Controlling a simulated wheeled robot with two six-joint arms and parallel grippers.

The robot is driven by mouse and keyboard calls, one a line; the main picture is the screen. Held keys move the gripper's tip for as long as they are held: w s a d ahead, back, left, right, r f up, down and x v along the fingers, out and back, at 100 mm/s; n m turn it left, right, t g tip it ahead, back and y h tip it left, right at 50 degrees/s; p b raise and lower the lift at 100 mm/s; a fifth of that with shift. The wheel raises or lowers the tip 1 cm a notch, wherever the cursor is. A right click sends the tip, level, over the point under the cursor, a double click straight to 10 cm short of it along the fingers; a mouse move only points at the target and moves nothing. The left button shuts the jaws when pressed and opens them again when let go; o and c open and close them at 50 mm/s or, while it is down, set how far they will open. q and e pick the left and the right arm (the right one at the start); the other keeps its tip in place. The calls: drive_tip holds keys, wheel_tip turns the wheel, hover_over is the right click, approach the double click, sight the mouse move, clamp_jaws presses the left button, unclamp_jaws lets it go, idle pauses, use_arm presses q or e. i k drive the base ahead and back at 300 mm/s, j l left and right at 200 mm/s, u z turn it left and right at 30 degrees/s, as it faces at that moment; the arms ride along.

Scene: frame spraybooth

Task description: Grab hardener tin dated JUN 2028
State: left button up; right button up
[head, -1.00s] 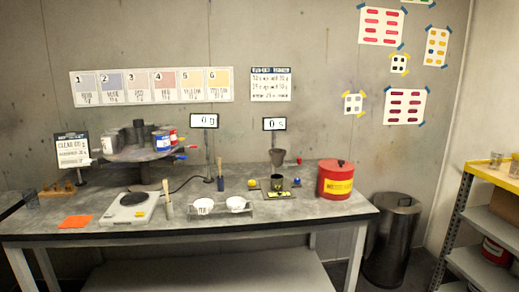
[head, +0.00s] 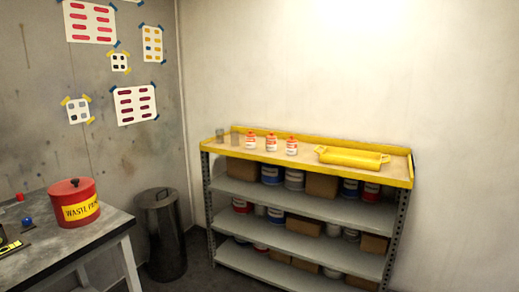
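Three small white tins with orange-red tops stand in a row on the top board of the yellow-edged shelf: a left tin (head: 251,141), a middle tin (head: 271,142) and a right tin (head: 292,146). Their labels are too small to read, so I cannot tell which one bears JUN 2028, or whether they are hardener. Neither of my grippers shows in the head view.
The shelf unit (head: 285,191) holds cans and boxes below. A yellow tray-like object (head: 352,156) lies right of the tins, and clear cups (head: 220,135) stand left. A dark bin (head: 161,232) and a workbench (head: 62,244) with a red waste can (head: 74,203) stand left.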

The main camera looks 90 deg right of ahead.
sight(251, 142)
drive_tip(key=z, duration=0.45)
drive_tip(key=i+z, duration=0.15)
drive_tip(key=z, duration=0.75)
drive_tip(key=i+j+z, duration=0.1)
drive_tip(key=z, duration=0.4)
drive_tip(key=i+j+z, duration=0.15)
drive_tip(key=z, duration=0.25)
drive_tip(key=i+j+z, duration=0.1)
drive_tip(key=j+z, duration=0.15)
drive_tip(key=z, duration=0.15)
drive_tip(key=j+z, duration=0.25)
drive_tip(key=z, duration=0.2)
drive_tip(key=i+j+z, duration=0.1)
drive_tip(key=j+z, duration=0.15)
drive_tip(key=z, duration=0.15)
